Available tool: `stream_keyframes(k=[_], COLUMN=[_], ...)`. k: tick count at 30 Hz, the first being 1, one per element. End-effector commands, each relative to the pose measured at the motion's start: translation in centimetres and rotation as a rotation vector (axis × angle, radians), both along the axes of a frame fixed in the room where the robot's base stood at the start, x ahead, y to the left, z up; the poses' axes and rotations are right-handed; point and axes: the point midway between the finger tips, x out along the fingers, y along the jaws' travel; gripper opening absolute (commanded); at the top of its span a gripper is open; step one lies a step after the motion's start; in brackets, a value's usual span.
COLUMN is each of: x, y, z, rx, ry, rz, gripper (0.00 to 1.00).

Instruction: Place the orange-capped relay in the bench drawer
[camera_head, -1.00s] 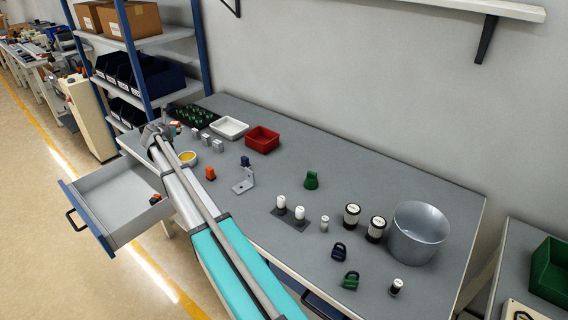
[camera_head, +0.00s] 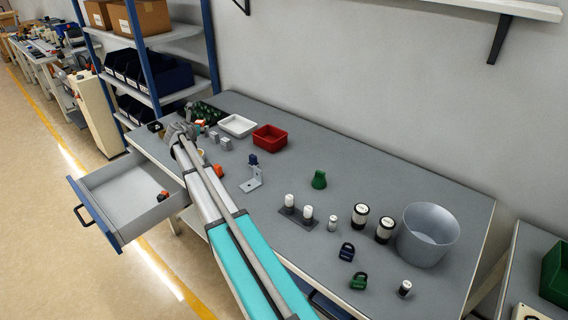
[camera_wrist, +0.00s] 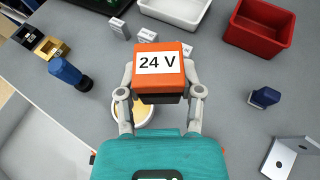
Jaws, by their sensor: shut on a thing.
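My gripper (camera_wrist: 160,98) is shut on the orange-capped relay (camera_wrist: 160,68), whose orange top carries a white "24 V" label. The relay is held above the bench top, over a round yellow-and-white dish that it partly covers. In the head view my gripper (camera_head: 188,128) is at the bench's far left part, largely hidden by my arm, with a bit of the relay (camera_head: 200,124) showing beside it. The bench drawer (camera_head: 125,187) is pulled open at the left end. A small orange-and-dark thing (camera_head: 163,196) lies inside it; the rest of its floor looks bare.
Another orange piece (camera_head: 218,171) stands on the bench beside my arm. A white tray (camera_head: 238,125), a red tray (camera_head: 270,139) and a metal bracket (camera_head: 252,180) are nearby. Shelving (camera_head: 150,60) rises behind.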

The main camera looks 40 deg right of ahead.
Motion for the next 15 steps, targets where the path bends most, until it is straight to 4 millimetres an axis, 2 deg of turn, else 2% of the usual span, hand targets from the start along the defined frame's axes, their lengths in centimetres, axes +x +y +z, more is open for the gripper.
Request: stream_keyframes(k=[1, 5, 15], x=[-2.1, -7.0, -21.7], y=[-0.6, -2.4, -6.4], z=[-0.3, -0.9, -2.3], rx=[0.001, 0.004, 0.005], ry=[0.001, 0.004, 0.004], rz=[-0.024, -0.097, -0.323], gripper=[0.00, 0.00, 0.00])
